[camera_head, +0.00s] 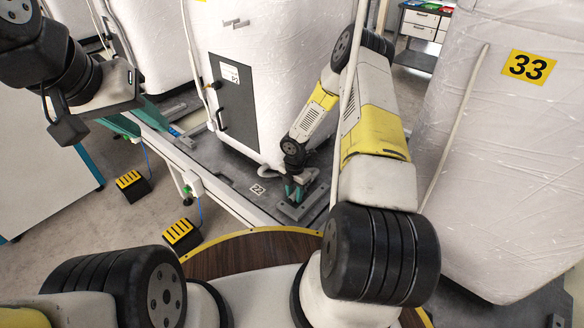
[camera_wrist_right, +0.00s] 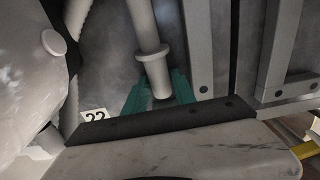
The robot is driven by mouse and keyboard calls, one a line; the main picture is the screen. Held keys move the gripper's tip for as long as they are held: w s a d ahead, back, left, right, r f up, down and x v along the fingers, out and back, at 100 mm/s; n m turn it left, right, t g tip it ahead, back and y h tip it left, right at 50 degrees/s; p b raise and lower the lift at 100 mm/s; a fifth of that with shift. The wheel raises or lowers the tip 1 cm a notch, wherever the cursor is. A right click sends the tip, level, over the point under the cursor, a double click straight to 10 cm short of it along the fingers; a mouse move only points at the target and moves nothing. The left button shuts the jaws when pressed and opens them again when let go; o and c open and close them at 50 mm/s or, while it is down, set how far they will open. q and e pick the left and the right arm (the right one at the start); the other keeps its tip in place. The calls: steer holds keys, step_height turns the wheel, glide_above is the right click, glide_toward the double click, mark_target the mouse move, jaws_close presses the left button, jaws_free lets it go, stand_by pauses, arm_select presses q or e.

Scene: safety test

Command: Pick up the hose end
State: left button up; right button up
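The hose end (camera_wrist_right: 158,82) is a pale tube with a collar and a dark tip. In the right wrist view it sits between the two teal fingers of my right gripper (camera_wrist_right: 160,95), which look close against both sides. In the head view my right gripper (camera_head: 294,189) is low over the grey platform (camera_head: 245,175); the hose end is hard to make out there. My left gripper (camera_head: 148,126) is at upper left, far from the hose end, its teal fingers spread apart and empty.
A white wrapped unit with a dark panel (camera_head: 237,107) stands behind my right gripper. Another wrapped unit marked 33 (camera_head: 529,67) stands at right. A "22" label (camera_head: 257,189) lies on the platform. Yellow-black pedals (camera_head: 182,235) sit on the floor at left.

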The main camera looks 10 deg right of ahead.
jaws_close()
stand_by(0.6)
